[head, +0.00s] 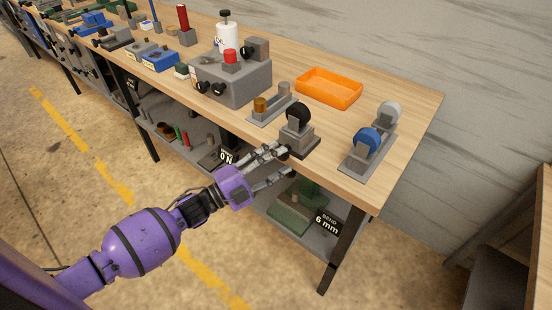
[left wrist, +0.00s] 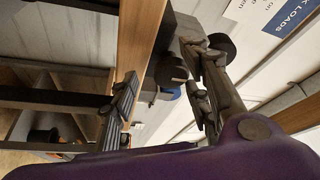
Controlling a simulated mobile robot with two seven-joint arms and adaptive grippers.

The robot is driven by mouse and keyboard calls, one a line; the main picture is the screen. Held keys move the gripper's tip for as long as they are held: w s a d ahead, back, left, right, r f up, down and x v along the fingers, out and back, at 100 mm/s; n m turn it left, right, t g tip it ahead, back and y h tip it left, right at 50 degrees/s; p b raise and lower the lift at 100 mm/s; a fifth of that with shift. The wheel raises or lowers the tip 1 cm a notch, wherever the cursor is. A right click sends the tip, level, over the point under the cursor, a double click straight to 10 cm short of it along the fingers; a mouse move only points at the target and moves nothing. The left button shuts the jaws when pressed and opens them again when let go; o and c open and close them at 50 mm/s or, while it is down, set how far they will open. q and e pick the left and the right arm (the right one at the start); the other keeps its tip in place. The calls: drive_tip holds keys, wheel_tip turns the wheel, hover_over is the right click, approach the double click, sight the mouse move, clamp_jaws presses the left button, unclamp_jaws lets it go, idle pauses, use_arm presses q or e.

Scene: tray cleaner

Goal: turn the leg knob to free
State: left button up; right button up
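A grey stepped block with a black wheel (head: 299,113) on top stands at the bench's front edge. A small dark knob (head: 283,152) shows low on its front side; I take it for the leg knob, but cannot read its setting. My left gripper (head: 287,161) reaches this block from the front left, fingers spread. In the left wrist view the fingers of the left gripper (left wrist: 165,90) stand apart, one on each side of the dark round knob (left wrist: 172,70). Contact with the knob cannot be told. The black wheel also shows there (left wrist: 222,46). My right gripper is not in view.
A blue and grey roller fixture (head: 368,143) stands right of the block, an orange tray (head: 329,88) behind. A grey machine (head: 231,80) with a red knob stands left.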

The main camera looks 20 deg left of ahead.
use_arm(q)
drive_tip(key=shift+a, duration=0.15)
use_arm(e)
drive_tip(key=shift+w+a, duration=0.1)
use_arm(q)
drive_tip(key=shift+r, duration=0.15)
drive_tip(key=v, duration=1.2)
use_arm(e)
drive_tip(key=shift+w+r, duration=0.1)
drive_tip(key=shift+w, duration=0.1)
use_arm(q)
drive_tip(key=shift+w, duration=0.1)
